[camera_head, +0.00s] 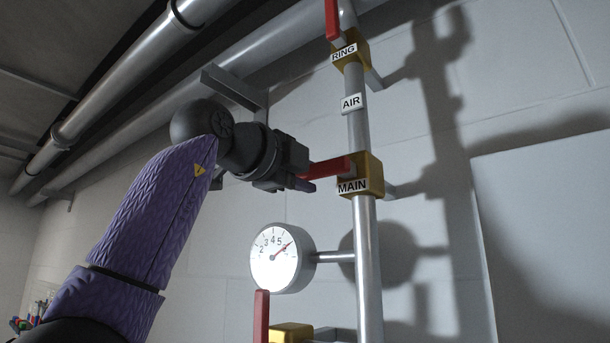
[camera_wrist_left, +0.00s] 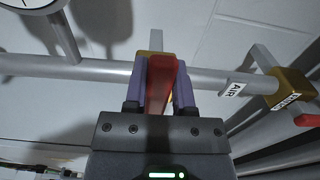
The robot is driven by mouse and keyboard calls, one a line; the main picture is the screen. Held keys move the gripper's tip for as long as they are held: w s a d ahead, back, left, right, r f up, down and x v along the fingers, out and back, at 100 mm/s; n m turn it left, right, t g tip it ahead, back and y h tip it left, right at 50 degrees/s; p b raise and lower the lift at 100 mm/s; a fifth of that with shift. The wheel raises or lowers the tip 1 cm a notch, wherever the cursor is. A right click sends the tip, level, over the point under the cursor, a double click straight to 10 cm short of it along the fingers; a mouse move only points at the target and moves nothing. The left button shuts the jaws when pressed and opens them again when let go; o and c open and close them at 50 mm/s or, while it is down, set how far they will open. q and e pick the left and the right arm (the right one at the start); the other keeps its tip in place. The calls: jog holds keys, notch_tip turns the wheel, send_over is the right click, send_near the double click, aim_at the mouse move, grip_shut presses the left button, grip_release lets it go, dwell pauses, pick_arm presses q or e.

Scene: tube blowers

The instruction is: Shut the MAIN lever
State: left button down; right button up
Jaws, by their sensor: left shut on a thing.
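The MAIN valve (camera_head: 362,174) is a yellow block labelled MAIN on the vertical pipe. Its red lever (camera_head: 330,167) points left from the block, roughly crosswise to the pipe. My left gripper (camera_head: 306,178) comes in from the left and is shut on this lever. In the left wrist view the red lever (camera_wrist_left: 158,85) stands between the two purple fingers, with the yellow block partly hidden behind it. My right gripper is in neither view.
Above is the RING valve (camera_head: 350,50) with a red lever pointing up. A round gauge (camera_head: 276,257) sits below left of MAIN on a side pipe. Below it another red lever (camera_head: 261,315) stands upright near a yellow block (camera_head: 290,333). Large pipes run along the upper left.

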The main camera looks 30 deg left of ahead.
pick_arm(q)
jog(key=shift+f, duration=0.15)
dwell(0.3)
jog(key=shift+c, duration=2.2)
grip_release()
jog(key=shift+s, duration=0.1)
jog(key=s+b, duration=0.3)
jog(key=s, duration=0.6)
jog(key=shift+s+a+b, duration=0.35)
jog(key=shift+s+a, duration=0.05)
jog(key=shift+a, duration=0.05)
